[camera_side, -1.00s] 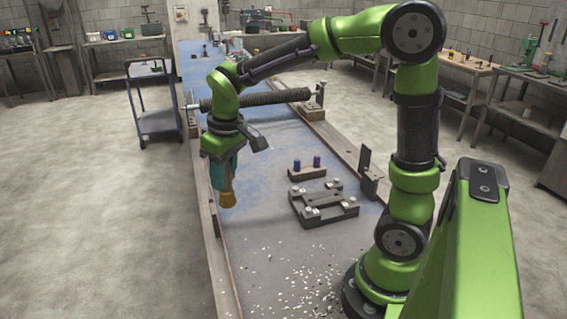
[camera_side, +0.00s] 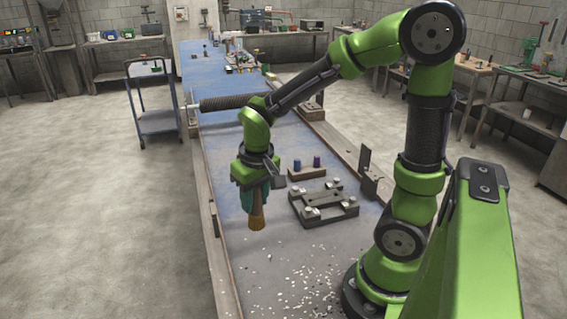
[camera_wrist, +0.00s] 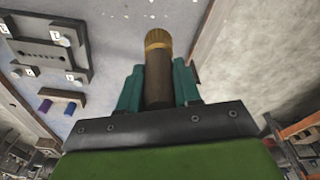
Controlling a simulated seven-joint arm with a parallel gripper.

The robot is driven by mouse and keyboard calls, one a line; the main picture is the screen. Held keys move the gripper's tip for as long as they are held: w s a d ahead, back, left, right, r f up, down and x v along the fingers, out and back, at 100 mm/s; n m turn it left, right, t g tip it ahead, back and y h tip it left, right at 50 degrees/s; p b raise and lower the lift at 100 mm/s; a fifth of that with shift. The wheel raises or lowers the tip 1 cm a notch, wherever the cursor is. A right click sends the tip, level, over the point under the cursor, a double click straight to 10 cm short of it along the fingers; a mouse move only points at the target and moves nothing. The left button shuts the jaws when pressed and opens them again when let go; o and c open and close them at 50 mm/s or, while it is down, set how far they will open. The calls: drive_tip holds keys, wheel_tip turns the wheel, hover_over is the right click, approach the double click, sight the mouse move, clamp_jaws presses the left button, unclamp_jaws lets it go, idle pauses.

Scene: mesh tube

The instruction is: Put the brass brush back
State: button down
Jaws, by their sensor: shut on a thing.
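The brass brush (camera_side: 257,219) hangs bristles down from my gripper (camera_side: 251,196), above the left part of the blue bench. In the wrist view the brush (camera_wrist: 158,62) shows a brown handle and a golden bristle end between the teal fingers of my gripper (camera_wrist: 158,88). The fingers are shut on the handle. I cannot tell the exact gap between the bristles and the bench. A dark fixture (camera_side: 323,205) with several pale knobs lies on the bench right of the brush; it also shows in the wrist view (camera_wrist: 50,45).
A small wooden block with two dark pegs (camera_side: 307,170) sits behind the fixture. A mesh tube (camera_side: 235,101) on a horizontal rod spans the bench farther back. An upright dark bracket (camera_side: 366,166) stands at the right rail. Pale chips (camera_side: 290,275) litter the front.

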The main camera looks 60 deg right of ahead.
sight(258, 189)
wheel_tip(258, 189, down, 7)
drive_tip(key=shift+f, duration=0.15)
drive_tip(key=shift+f, duration=0.15)
drive_tip(key=c, duration=0.8)
unclamp_jaws()
drive_tip(key=r, duration=0.4)
drive_tip(key=s+r, duration=0.1)
drive_tip(key=r, duration=0.6)
drive_tip(key=shift+s+a+r, duration=0.2)
drive_tip(key=shift+a+r, duration=0.15)
drive_tip(key=shift+r, duration=0.05)
drive_tip(key=s+a+r+t+y, duration=0.1)
drive_tip(key=s+r+t, duration=0.1)
drive_tip(key=s+a+r+t, duration=0.2)
drive_tip(key=r, duration=0.1)
drive_tip(key=s+a+r+t+y, duration=0.1)
drive_tip(key=s+r, duration=0.1)
drive_tip(key=shift+a+r+t+y, duration=0.2)
drive_tip(key=shift+a+t+y, duration=0.1)
drive_tip(key=shift+a+t, duration=0.1)
